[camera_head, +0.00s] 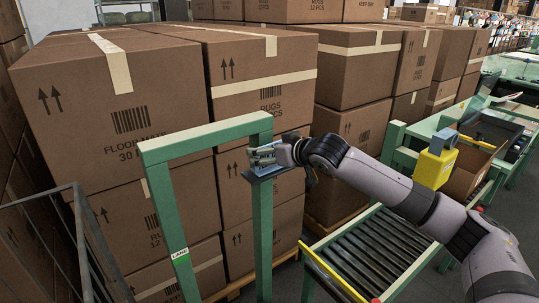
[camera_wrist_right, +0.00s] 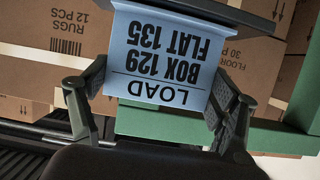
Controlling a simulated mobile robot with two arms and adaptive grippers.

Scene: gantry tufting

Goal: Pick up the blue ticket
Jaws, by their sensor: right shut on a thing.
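The blue ticket (camera_wrist_right: 165,50) fills the upper middle of the right wrist view. Its print reads LOAD, BOX 129, FLAT 135, upside down. My right gripper (camera_wrist_right: 162,85) has its two fingers at the ticket's left and right edges and is shut on it. The ticket's top edge meets a dark plate (camera_wrist_right: 235,12). In the head view my right gripper (camera_head: 264,156) is at the right post of a green frame (camera_head: 262,215), just above a small dark shelf (camera_head: 270,173). The ticket is too small to make out clearly there. My left gripper is out of view.
Tall stacks of brown cartons (camera_head: 120,105) stand close behind the green frame. A roller conveyor (camera_head: 365,250) runs below my right arm. A yellow device (camera_head: 436,160) and an open carton (camera_head: 470,170) are to the right. A metal rail (camera_head: 80,225) is at the left.

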